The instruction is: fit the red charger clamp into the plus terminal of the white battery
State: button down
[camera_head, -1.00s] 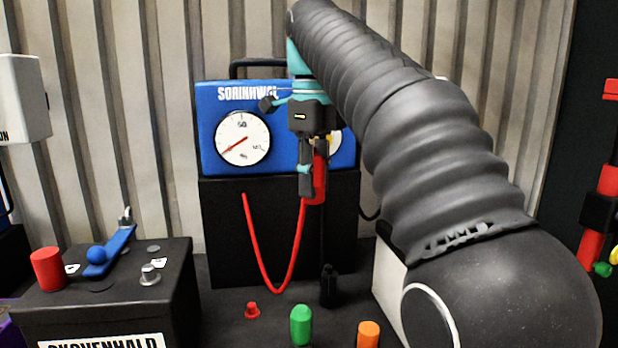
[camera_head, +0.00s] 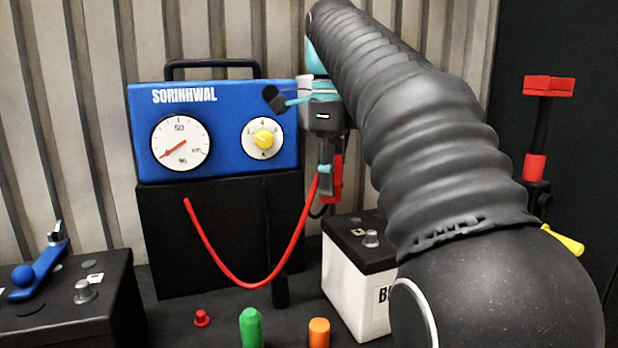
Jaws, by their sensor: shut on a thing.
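My gripper (camera_head: 329,185) is shut on the red charger clamp (camera_head: 337,172), which hangs upright in the jaws. A red cable (camera_head: 240,284) droops from the clamp to the left. The white battery (camera_head: 346,292) with a black top stands below and slightly right of the gripper. The clamp is above the battery's back left part and apart from it. One grey terminal post (camera_head: 371,239) shows on the top; I cannot read its sign. My arm hides the battery's right side and any other terminal.
The blue charger (camera_head: 215,130) stands on a black box (camera_head: 210,235) to the left. A black clamp (camera_head: 280,290) stands beside the battery. A red cap (camera_head: 202,318), green peg (camera_head: 250,328) and orange peg (camera_head: 319,332) are in front. A black battery (camera_head: 75,305) is at left.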

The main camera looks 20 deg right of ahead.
jog(key=shift+s+d, duration=0.3)
jog(key=shift+d, duration=0.9)
jog(key=shift+s+d, duration=0.3)
jog(key=shift+d, duration=0.9)
jog(key=shift+s+d, duration=0.3)
jog(key=shift+d, duration=0.9)
jog(key=b, duration=0.3)
send_over(372, 231)
jog(key=shift+f, duration=2.4)
jog(key=shift+p, duration=0.75)
jog(key=shift+f+b, duration=0.9)
jog(key=shift+f, duration=0.7)
jog(key=c, duration=0.9)
grip_release()
jog(key=shift+o, duration=0.2)
